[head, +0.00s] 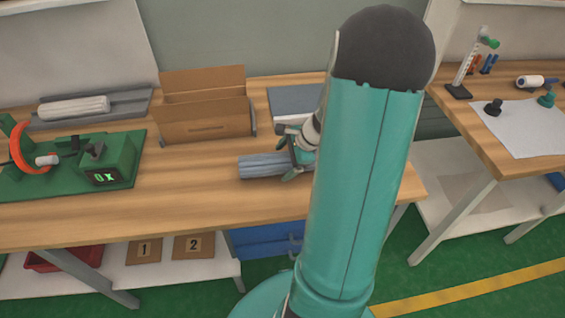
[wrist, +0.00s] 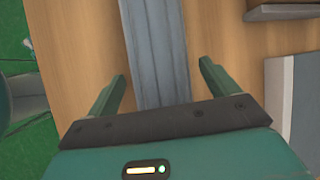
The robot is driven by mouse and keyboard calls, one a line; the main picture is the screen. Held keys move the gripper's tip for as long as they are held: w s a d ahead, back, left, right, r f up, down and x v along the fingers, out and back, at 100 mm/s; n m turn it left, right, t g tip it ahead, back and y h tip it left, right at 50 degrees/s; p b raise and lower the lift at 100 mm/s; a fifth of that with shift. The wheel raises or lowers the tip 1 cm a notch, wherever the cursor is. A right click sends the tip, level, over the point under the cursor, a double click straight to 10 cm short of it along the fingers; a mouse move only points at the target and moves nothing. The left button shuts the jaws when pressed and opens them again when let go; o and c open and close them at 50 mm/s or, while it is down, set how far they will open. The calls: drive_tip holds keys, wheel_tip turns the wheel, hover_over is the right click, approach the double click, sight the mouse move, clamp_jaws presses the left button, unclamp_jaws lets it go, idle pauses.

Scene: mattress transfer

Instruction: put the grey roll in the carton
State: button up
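The grey roll (head: 262,166) lies on the wooden table in the head view, in front of the carton. My gripper (head: 292,152) is at its right end, partly hidden behind my arm. In the wrist view the grey roll (wrist: 157,45) runs up between the two green fingers of my gripper (wrist: 161,85). The fingers are open, with a gap on each side of the roll. The brown carton (head: 205,122) stands open at the top, behind and to the left of the roll. The carton's inside is mostly hidden by its front wall.
A white roll (head: 74,107) lies in a grey tray (head: 130,102) at the back left. A green machine (head: 108,160) with an orange ring stands at the left. A grey flat panel (head: 292,98) lies right of the carton. The tabletop (head: 190,185) in front is clear.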

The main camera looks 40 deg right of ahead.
sight(281, 156)
drive_tip(key=c, duration=1.3)
drive_tip(key=shift+r, duration=0.15)
drive_tip(key=shift+r, duration=0.2)
drive_tip(key=r, duration=0.3)
drive_tip(key=shift+s+a+r, duration=0.1)
drive_tip(key=shift+s+r, duration=0.05)
drive_tip(key=shift+s, duration=0.05)
drive_tip(key=s+a+r, duration=0.2)
drive_tip(key=s+r, duration=0.2)
drive_tip(key=s, duration=0.2)
drive_tip(key=s+a+r, duration=0.2)
drive_tip(key=s+r, duration=0.3)
drive_tip(key=s, duration=0.1)
drive_tip(key=shift+s+a, duration=0.25)
drive_tip(key=shift+s, duration=0.15)
